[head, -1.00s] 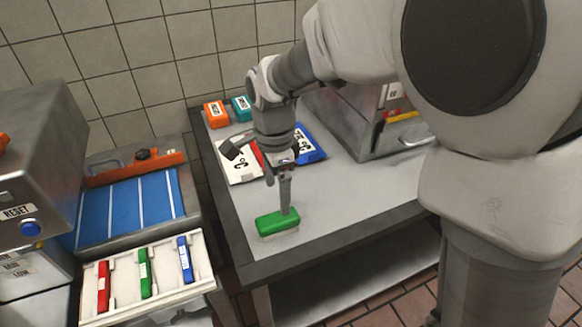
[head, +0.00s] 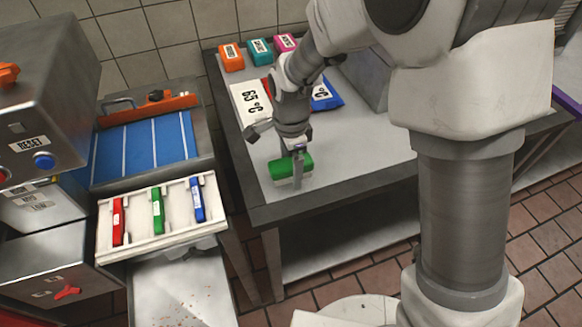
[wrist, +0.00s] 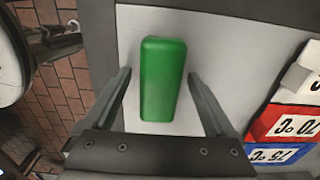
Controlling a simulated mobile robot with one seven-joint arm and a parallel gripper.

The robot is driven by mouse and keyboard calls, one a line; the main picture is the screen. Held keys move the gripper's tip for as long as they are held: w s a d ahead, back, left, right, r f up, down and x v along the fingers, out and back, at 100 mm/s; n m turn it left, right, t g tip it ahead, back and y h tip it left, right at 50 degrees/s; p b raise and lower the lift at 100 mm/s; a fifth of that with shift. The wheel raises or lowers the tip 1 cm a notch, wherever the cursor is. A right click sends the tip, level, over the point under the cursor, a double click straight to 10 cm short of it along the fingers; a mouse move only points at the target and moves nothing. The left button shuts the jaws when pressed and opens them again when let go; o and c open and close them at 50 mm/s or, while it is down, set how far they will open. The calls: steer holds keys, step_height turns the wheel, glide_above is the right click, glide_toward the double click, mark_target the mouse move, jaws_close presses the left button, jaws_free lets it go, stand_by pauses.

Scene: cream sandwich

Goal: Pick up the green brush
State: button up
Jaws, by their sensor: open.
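The green brush (head: 283,167) lies on the grey table top near its front left corner, green side up with a pale underside. In the wrist view the green brush (wrist: 163,78) sits between the two fingers of my gripper (wrist: 158,92), with a gap on each side. My gripper (head: 298,168) points down at the brush in the head view, and one finger covers part of it. The jaws are open and hold nothing.
Temperature cards (head: 252,103) lie behind the brush. Orange, teal and pink blocks (head: 259,51) stand at the back of the table (head: 352,160). A white tray (head: 178,228) with red, green and blue sticks is at the left, beside a blue panel (head: 140,150).

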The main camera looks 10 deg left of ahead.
jaws_close()
stand_by(0.3)
steer(key=shift+r, duration=0.2)
steer(key=shift+r, duration=0.3)
steer(key=r, duration=0.4)
steer(key=shift+s+d+p, duration=0.1)
steer(key=shift+d+p, duration=0.3)
steer(key=s+d+r, duration=0.4)
steer(key=d+r, duration=0.2)
steer(key=d, duration=0.4)
steer(key=shift+s+p, duration=0.35)
steer(key=shift+p, duration=0.05)
